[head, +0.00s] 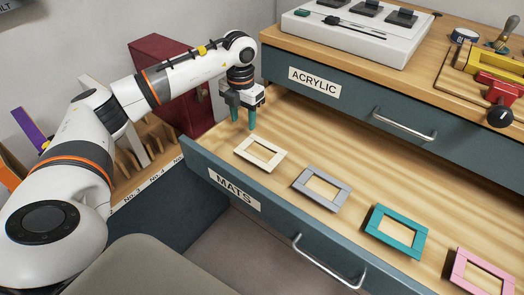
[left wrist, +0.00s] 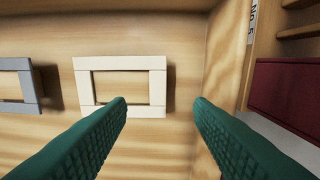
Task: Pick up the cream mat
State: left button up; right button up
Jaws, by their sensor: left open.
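The cream mat (head: 270,164), a small rectangular frame with an open middle, lies flat in the open drawer labelled MATS (head: 215,165). It is the leftmost of a row of mats. My left gripper (head: 242,122) is open and empty above the drawer, just behind and left of the cream mat in the head view. In the left wrist view the cream mat (left wrist: 158,84) lies below and ahead of the green fingers (left wrist: 160,108), mostly left of the gap between them. The fingers appear apart from it. My right gripper is in neither view.
A grey mat (head: 341,198), a teal mat (head: 413,240) and a pink mat (head: 456,273) lie further right in the drawer. The closed ACRYLIC drawer (head: 350,106) overhangs behind. The drawer's side wall (left wrist: 222,60) is close to the fingers. A dark red box (head: 165,60) stands at left.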

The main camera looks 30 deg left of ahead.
aim_at(246, 143)
pick_arm(q)
notch_tip(246, 143, down, 7)
jog(key=shift+d+r+b, duration=0.1)
jog(key=shift+b, duration=0.65)
jog(key=shift+f, duration=0.4)
grip_shut()
